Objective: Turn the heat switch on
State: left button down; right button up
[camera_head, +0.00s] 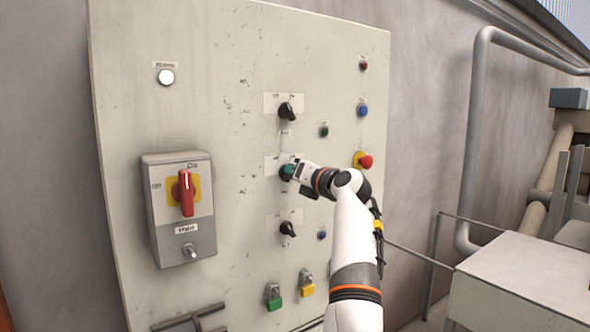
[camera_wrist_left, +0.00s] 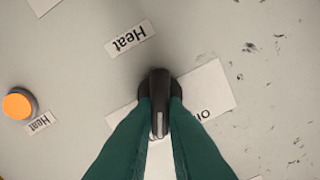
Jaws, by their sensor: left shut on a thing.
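The heat switch is a black rotary knob (camera_wrist_left: 158,82) on a white plate (camera_wrist_left: 208,88), beside a label reading "Heat" (camera_wrist_left: 130,37) in the left wrist view. My left gripper (camera_wrist_left: 160,108) has its two green fingers shut on the knob's grip, one on each side. The knob's pale pointer line faces the bottom of that view. The fingers cover part of the plate and its lettering. In the head view my left gripper (camera_head: 289,171) is at the middle knob of the panel's column, mostly hiding it. My right gripper is not in view.
On the grey panel (camera_head: 240,220), similar black knobs sit above (camera_head: 287,111) and below (camera_head: 287,229). A red emergency button (camera_head: 365,161) is near my arm. A red main switch (camera_head: 185,192) is at left, padlocks (camera_head: 274,297) below. An orange lamp (camera_wrist_left: 18,104) is labelled "Heat".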

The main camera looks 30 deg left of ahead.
pick_arm(q)
jog(key=shift+m, duration=0.3)
jog(key=c, duration=1.5)
grip_release()
jog(key=shift+o, duration=0.2)
jog(key=shift+d+f, duration=0.1)
